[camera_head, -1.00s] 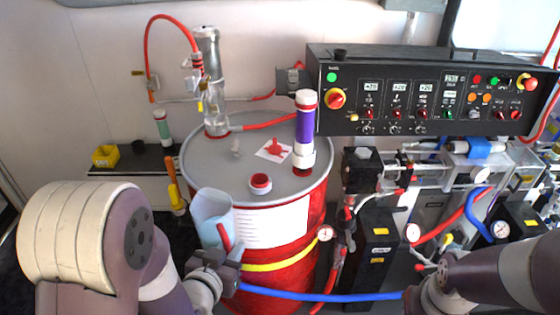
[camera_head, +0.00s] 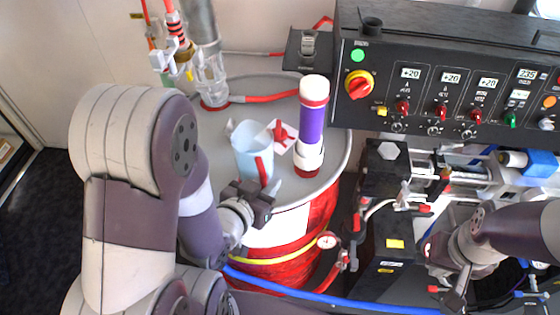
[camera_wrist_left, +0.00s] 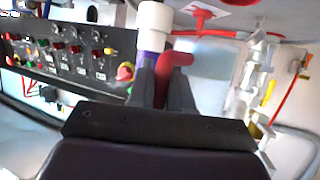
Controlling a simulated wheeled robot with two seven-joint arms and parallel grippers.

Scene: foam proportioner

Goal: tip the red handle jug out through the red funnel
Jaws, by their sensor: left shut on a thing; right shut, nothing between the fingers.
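My left gripper (camera_head: 258,188) is shut on the red handle. In the left wrist view the handle (camera_wrist_left: 174,62) sits between the two dark fingers, with the pale jug wall (camera_wrist_left: 212,82) beyond. My right gripper (camera_head: 455,296) is shut and empty at the lower right.
A tall purple cylinder (camera_head: 310,125) with white ends stands on the lid just right of the jug. A clear pump fitting (camera_head: 210,80) with hoses is behind left. The black control panel (camera_head: 440,85) is at the upper right. A blue hose (camera_head: 320,302) crosses in front.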

